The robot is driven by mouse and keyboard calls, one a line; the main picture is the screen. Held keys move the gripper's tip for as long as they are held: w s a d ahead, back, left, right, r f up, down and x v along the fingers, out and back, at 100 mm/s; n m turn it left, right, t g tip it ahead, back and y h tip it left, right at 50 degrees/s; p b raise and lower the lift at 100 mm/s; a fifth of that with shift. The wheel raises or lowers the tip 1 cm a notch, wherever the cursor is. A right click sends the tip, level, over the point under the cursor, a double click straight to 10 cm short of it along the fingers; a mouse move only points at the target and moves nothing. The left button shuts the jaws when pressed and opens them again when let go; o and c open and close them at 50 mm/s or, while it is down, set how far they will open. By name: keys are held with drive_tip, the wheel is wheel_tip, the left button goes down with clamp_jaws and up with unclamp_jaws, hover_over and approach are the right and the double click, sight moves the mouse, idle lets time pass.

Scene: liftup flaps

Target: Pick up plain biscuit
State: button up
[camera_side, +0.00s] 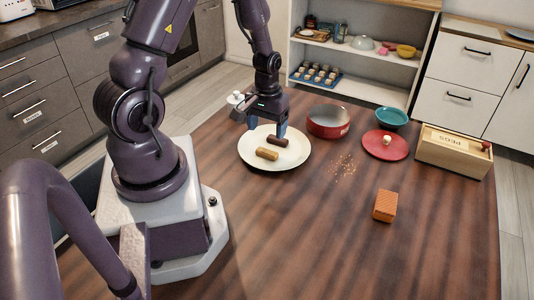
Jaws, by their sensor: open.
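The plain biscuit (267,154) is a golden-tan bar. It lies on the white plate (250,160), toward the near side. A dark brown biscuit (278,142) lies just behind it on the same plate. My gripper (267,127) points down over the far part of the plate, with its blue fingertips apart and nothing seen between them. It is nearer the dark biscuit than the plain one, and appears apart from the plain biscuit. Its exact height above the plate is hard to tell.
A red pot (328,122) stands right of the plate. Beyond are a teal bowl (392,117), a red plate (385,146) with a small pale item, and a wooden PEGS box (454,152). Crumbs (342,166) and an orange block (385,206) lie nearer. The front table is clear.

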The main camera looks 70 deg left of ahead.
sight(268, 150)
drive_tip(key=shift+w+f, duration=0.15)
drive_tip(key=shift+f, duration=3.45)
drive_tip(key=c, duration=0.6)
